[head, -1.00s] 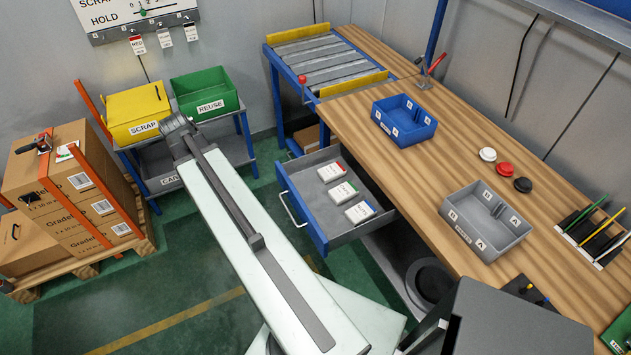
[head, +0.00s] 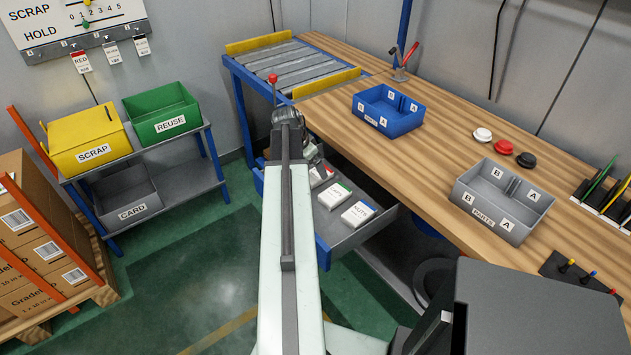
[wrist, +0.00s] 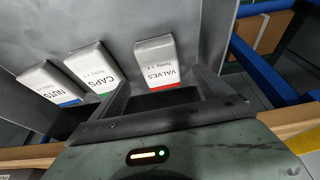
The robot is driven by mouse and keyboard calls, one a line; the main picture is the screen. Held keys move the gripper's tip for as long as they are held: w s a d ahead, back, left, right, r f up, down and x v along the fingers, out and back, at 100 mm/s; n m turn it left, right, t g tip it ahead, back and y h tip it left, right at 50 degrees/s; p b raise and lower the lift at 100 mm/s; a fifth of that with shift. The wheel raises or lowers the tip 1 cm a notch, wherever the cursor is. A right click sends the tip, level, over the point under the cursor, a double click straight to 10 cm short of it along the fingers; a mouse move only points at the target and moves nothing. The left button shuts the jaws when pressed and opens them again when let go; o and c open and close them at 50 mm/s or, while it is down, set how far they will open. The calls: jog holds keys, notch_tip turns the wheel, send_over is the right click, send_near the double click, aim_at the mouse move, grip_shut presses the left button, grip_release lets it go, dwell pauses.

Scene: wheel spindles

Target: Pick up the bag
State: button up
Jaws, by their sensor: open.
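Three small white bags lie in the open grey drawer. The one marked VALVES, with a red band (wrist: 156,58), is straight ahead of my open gripper (wrist: 160,95) in the wrist view, its red end near the gap between the fingers. I cannot tell whether it is touched. The CAPS bag with a green band (wrist: 92,65) and the NUTS bag with a blue band (wrist: 49,82) lie to its left. In the head view the VALVES bag (head: 321,176) is partly hidden by my arm; the CAPS bag (head: 335,195) and NUTS bag (head: 359,213) are clear.
The drawer (head: 345,238) sits under the wooden bench (head: 450,150). On the bench stand a blue bin (head: 388,112) and a grey parts bin (head: 500,205). A rack at left holds a yellow SCRAP bin (head: 88,145) and a green REUSE bin (head: 163,115).

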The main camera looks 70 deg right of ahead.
aim_at(317, 173)
jog(key=shift+b+x, duration=2.25)
jog(key=shift+x, duration=0.2)
jog(key=shift+f, duration=0.3)
jog(key=shift+c, duration=0.3)
jog(key=c, duration=1.5)
